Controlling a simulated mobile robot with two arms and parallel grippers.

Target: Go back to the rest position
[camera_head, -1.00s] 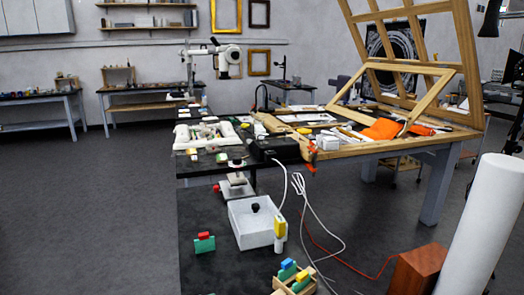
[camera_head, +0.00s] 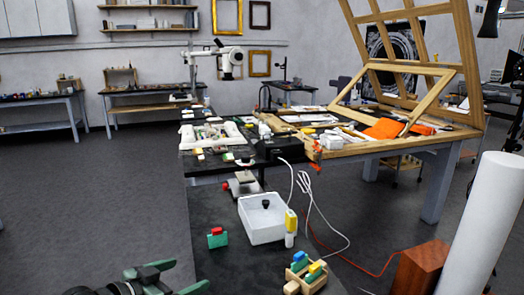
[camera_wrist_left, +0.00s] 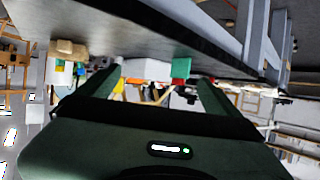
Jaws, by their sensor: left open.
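My left gripper (camera_head: 182,276) shows at the bottom left of the head view, beside the left edge of the near black tabletop (camera_head: 222,268). Its dark green fingers are spread with nothing between them. The fingers also show apart in the left wrist view (camera_wrist_left: 160,82). The wrist view is tilted and shows the tabletop edge and the teal and red block beyond the fingers. My right gripper is not in any view.
The black tabletop holds a teal and red block (camera_head: 217,238), a white tray (camera_head: 262,219), a yellow-capped bottle (camera_head: 290,228) and a wooden block holder (camera_head: 305,274). A white cylinder (camera_head: 483,225) stands at right. Floor at left is clear.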

